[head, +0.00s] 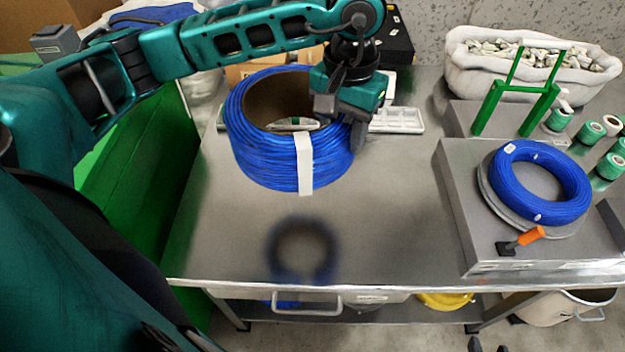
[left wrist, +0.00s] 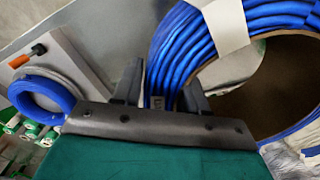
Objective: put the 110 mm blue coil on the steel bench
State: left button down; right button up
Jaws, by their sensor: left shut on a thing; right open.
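The large blue coil (head: 250,160), with a white band around it, is held up over the steel bench (head: 390,225). A dark round shadow lies on the bench in front of and below it, with a gap between coil and bench top. My left gripper (head: 343,118) is shut on the coil's right side wall. In the left wrist view the coil (left wrist: 185,45) sits between the two dark fingers (left wrist: 163,92). Its size label cannot be read. My right gripper is not in view.
A smaller blue coil (head: 541,180) lies on a round plate on a grey unit at right, with an orange-handled lever (head: 528,238). A green frame (head: 515,95), green-white rolls and a white sack (head: 530,50) stand behind. The bench's front middle is clear.

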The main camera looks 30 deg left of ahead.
pick_arm(q)
jog(key=shift+w+d+f+n+b, duration=0.6)
jog(key=shift+f+b, duration=0.45)
jog(key=shift+f, duration=2.5)
jog(key=shift+w+d+f+n+b, duration=0.4)
jog(key=shift+f+n+b, duration=0.5)
jog(key=shift+f, duration=2.7)
jog(key=shift+w+d+f+n+b, duration=0.5)
jog(key=shift+f+b, duration=0.65)
jog(key=shift+f, duration=2.4)
jog(key=shift+f, duration=0.15)
jog(key=c, duration=0.6)
grip_release()
jog(key=shift+s, duration=0.1)
jog(key=shift+o, duration=0.2)
